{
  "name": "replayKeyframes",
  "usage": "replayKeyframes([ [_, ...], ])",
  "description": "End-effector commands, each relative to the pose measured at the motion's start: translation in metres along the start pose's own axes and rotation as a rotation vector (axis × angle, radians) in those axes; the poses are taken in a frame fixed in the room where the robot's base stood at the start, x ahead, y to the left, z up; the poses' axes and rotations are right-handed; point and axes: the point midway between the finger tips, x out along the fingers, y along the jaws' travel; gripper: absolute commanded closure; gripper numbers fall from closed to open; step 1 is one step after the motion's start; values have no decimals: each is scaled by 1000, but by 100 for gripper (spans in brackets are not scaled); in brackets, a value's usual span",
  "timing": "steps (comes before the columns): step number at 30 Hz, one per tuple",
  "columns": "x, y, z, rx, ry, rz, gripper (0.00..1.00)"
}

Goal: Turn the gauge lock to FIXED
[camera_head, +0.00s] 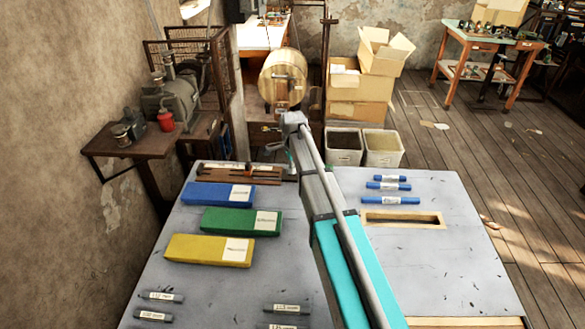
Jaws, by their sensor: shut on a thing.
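A long, low brown gauge fixture (240,174) lies along the far left edge of the grey table, with a pale strip along its back. My arm reaches away over the table, and its far end is at the fixture's right end. My gripper (288,157) is small and mostly hidden there by my arm. It is shut on a small part at that end, which seems to be the gauge lock. The lock itself, its markings and its setting cannot be made out.
Blue (218,195), green (242,221) and yellow (208,250) blocks lie left of my arm. Small blue cylinders (390,200) and a wooden frame (402,219) lie to its right. Grey labelled cylinders (155,315) are nearer. Two bins (382,150) stand beyond the table.

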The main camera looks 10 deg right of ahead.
Motion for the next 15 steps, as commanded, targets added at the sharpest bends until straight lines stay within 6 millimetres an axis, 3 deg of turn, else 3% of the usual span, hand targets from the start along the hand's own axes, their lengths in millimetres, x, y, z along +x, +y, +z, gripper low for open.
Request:
replayKeyframes([
  [15,0,-4,1,-491,0,0,100],
])
